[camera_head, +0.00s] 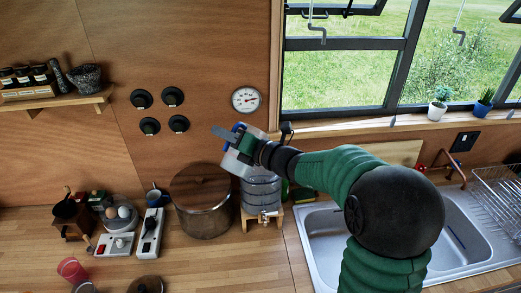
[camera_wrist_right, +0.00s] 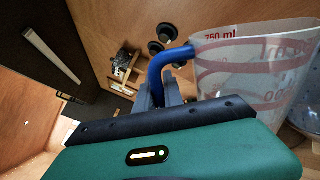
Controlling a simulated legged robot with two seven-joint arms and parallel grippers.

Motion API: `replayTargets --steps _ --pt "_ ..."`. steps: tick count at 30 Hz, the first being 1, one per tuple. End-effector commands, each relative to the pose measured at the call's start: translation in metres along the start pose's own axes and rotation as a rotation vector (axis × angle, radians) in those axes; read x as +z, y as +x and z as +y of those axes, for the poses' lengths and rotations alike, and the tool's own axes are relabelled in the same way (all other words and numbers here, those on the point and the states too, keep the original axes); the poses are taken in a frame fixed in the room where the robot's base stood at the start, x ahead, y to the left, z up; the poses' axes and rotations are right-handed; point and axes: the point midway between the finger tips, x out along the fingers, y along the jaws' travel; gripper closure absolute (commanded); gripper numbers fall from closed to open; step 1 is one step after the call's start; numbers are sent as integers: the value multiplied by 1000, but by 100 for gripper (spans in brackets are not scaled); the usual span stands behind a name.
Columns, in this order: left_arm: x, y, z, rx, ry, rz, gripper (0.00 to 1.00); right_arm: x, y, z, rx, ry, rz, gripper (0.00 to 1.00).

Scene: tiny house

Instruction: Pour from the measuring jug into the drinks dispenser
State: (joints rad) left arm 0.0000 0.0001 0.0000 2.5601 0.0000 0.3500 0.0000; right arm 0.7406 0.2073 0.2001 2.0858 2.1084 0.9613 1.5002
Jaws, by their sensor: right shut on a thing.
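The measuring jug (camera_wrist_right: 255,75) is clear with red markings and a blue handle (camera_wrist_right: 165,62). My right gripper (camera_wrist_right: 166,95) is shut on the handle, with the jug beside its fingers in the right wrist view. In the head view my right gripper (camera_head: 240,136) is over the counter, and the jug (camera_head: 236,163) shows partly below it. The drinks dispenser (camera_head: 262,192) is a clear ribbed vessel with a tap, on a wooden stand. The jug is at the dispenser's upper left; my gripper and arm hide its top. I cannot tell whether liquid is flowing. My left gripper is out of view.
A large pot (camera_head: 203,215) with a wooden lid stands just left of the dispenser. The sink (camera_head: 325,240) is to the right, partly behind my right arm. A dish rack (camera_head: 500,190) is at far right. Eggs, sockets and a red cup (camera_head: 71,269) are at left.

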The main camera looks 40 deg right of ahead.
Motion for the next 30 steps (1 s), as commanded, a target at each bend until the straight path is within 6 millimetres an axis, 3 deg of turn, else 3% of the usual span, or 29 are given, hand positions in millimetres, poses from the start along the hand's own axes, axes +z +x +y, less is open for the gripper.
replayTargets --steps 18,30 --pt "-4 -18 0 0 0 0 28 9 0 -1 2 81 3 100" --pt "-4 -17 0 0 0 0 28 8 0 -1 2 83 2 100"
